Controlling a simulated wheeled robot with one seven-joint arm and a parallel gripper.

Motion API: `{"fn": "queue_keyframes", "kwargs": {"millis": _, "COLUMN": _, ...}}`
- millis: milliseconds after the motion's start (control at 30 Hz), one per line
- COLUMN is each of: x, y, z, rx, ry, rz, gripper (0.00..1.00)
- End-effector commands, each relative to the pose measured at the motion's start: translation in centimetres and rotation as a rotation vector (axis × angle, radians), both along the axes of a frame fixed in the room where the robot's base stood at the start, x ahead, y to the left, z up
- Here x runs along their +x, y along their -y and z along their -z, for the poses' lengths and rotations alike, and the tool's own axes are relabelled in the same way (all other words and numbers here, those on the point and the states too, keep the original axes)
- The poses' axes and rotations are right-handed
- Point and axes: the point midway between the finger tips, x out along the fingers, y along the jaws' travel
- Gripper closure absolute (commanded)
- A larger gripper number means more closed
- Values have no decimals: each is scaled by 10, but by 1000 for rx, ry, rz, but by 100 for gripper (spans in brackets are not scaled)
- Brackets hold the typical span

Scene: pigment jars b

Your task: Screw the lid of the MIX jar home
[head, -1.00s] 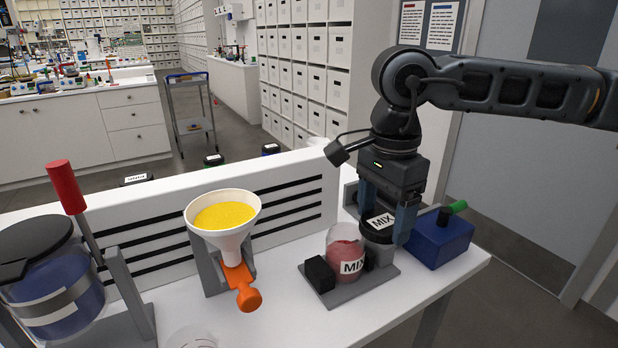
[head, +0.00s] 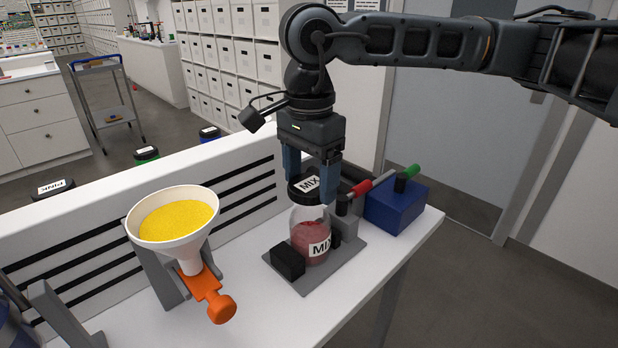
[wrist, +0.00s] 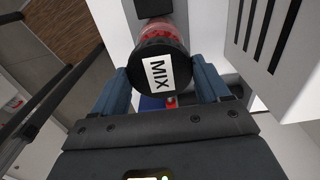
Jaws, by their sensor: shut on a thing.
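The MIX jar (head: 310,228) is clear glass with pinkish-red powder low inside and a white MIX label. It stands upright on a grey base plate (head: 345,268), between a black block (head: 288,260) and a grey clamp part. My gripper (head: 311,190) points down and is shut on the black lid (head: 299,197), which bears a white MIX label. The lid is over the jar's mouth, at or very near the rim; whether the threads engage I cannot tell. In the wrist view the lid (wrist: 148,50) sits between both blue fingers, with the red-filled jar (wrist: 168,22) behind it.
A blue box (head: 397,207) with a green-ended handle stands right of the jar; a red-tipped part (head: 361,187) lies between. A white funnel of yellow powder (head: 175,222) with an orange knob (head: 221,309) stands left. A slotted white panel (head: 245,195) runs behind.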

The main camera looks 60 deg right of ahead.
Motion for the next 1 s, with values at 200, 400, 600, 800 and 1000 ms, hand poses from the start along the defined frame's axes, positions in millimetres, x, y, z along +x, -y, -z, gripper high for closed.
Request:
{"fn": "queue_keyframes", "kwargs": {"millis": 200, "x": 0, "y": 0, "z": 13, "rx": -1, "ry": 1, "rz": -1, "gripper": 61}}
{"fn": "queue_keyframes", "kwargs": {"millis": 400, "x": 0, "y": 0, "z": 26, "rx": -2, "ry": 2, "rz": -1, "gripper": 61}}
{"fn": "queue_keyframes", "kwargs": {"millis": 600, "x": 0, "y": 0, "z": 33, "rx": -1, "ry": 1, "rz": 0, "gripper": 61}}
{"fn": "queue_keyframes", "kwargs": {"millis": 800, "x": 0, "y": 0, "z": 32, "rx": 0, "ry": 1, "rz": 0, "gripper": 61}}
{"fn": "queue_keyframes", "kwargs": {"millis": 1000, "x": 0, "y": 0, "z": 32, "rx": 0, "ry": 1, "rz": 0, "gripper": 61}}
